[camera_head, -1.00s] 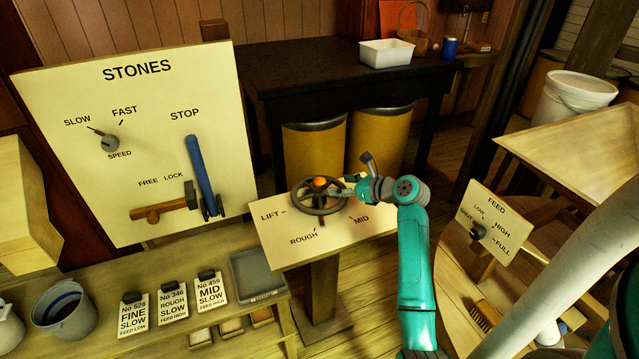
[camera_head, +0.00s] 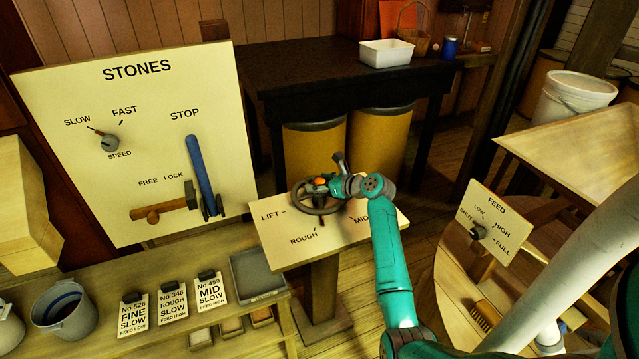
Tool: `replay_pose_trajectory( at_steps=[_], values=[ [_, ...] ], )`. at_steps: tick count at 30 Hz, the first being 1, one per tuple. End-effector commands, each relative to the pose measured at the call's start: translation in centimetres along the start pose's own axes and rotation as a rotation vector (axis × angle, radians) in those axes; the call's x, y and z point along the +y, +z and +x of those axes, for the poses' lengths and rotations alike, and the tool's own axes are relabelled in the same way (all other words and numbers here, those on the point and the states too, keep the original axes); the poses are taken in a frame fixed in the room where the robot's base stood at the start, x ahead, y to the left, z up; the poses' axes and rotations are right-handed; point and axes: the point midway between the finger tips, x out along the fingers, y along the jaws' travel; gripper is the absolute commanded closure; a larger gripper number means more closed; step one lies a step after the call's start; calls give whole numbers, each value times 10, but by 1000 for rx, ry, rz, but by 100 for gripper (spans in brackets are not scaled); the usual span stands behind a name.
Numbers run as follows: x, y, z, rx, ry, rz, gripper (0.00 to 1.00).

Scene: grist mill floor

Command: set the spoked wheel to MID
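The dark spoked wheel (camera_head: 315,210) lies on a cream plate (camera_head: 290,248) lettered LIFT on the left, ROUGH at the front and MID on the right. An orange piece (camera_head: 320,183) shows at the wheel, partly covered by my gripper. My gripper (camera_head: 325,186) is over the wheel, its fingers close to the orange piece. Whether the fingers touch it or close on it is too small to tell. My gripper and wrist hide the right part of the wheel and some of the plate near MID. I cannot make out which mark the wheel points to.
The STONES board (camera_head: 130,190) with its blue lever (camera_head: 201,175) stands at left. A low bench (camera_head: 255,325) with cards is below. A dark table (camera_head: 300,70) is behind the wheel. The FEED panel (camera_head: 487,222) stands to the right of my arm.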

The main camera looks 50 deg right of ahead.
Motion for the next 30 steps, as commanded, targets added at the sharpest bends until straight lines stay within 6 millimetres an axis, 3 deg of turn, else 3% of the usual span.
replay_pose_trajectory(
  at_steps=[1, 8, 9, 20, 30],
  values=[
    [0, 0, 0, 0, 0, 0, 40],
    [0, 0, 0, 0, 0, 0, 98],
    [0, 0, 0, 0, 0, 0, 100],
    [-1, 1, 0, 0, 40, -16, 100],
    [-2, 2, 0, -1, 251, -103, 100]
  ],
)
